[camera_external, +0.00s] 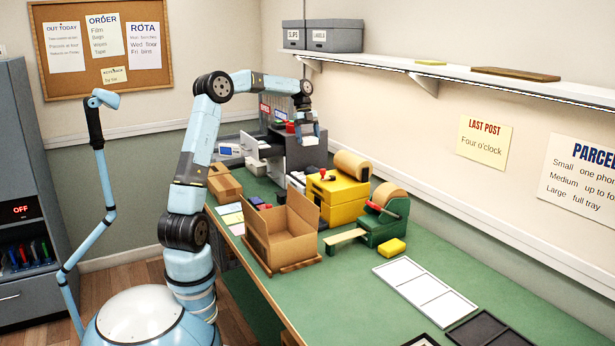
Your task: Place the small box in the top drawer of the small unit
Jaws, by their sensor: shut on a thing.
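My gripper (308,133) is over the right part of the dark grey small unit (306,153), fingers pointing down. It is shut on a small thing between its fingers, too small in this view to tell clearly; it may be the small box. The unit stands at the far end of the green bench. The top drawer (248,142) is pulled out to the left, and a pale lower part (252,166) also sticks out on that side. The gripper is to the right of the open drawer. The drawer's inside cannot be seen clearly.
Small coloured things (290,127) are on or behind the unit's top. An open cardboard carton (283,240), a brown box (225,188), a yellow box (343,195) and a green tape dispenser (385,222) stand nearer. A wall shelf (460,72) runs above the bench.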

